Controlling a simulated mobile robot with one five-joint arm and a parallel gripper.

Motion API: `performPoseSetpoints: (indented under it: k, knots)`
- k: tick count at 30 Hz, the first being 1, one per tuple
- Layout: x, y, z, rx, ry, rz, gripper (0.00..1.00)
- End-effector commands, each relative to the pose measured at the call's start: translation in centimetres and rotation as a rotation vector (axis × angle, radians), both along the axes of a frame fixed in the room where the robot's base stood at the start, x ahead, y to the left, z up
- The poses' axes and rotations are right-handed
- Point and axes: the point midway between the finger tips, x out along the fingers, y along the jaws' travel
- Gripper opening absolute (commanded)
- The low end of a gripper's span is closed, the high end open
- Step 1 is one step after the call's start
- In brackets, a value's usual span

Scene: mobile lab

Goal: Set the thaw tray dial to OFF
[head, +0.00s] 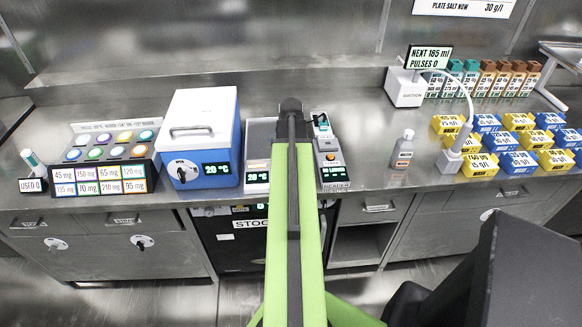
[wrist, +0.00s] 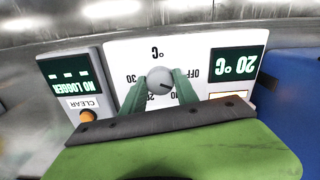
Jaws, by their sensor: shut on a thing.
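The thaw tray's pale front panel (wrist: 120,58) fills the middle of the wrist view, with its lettering upside down. Its round grey dial (wrist: 158,77) sits between my gripper's two green fingers (wrist: 158,84), which are shut on it. A short dark mark on the dial points to the lower right. OFF is printed right of the dial, 30 left, and 25 below, partly covered. The panel's display (wrist: 236,65) reads 20 °C. In the head view the thaw tray (head: 257,150) stands partly behind my arm; the dial and fingertips are hidden there.
A logger reader (head: 329,160) with an orange button stands right of the tray, reading NO LOGGER. A blue-and-white cooler box (head: 203,125) stands close on the left. A bottle (head: 403,150) and several blue and yellow boxes (head: 518,162) are farther right.

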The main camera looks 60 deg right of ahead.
Motion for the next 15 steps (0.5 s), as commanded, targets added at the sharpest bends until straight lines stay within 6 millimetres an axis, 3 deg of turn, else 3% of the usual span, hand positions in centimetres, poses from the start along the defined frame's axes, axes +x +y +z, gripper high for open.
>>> performPoseSetpoints:
  k: [15]
  knots:
    - [-0.27,0.12,-0.05,0.005,0.006,0.371,0.0]
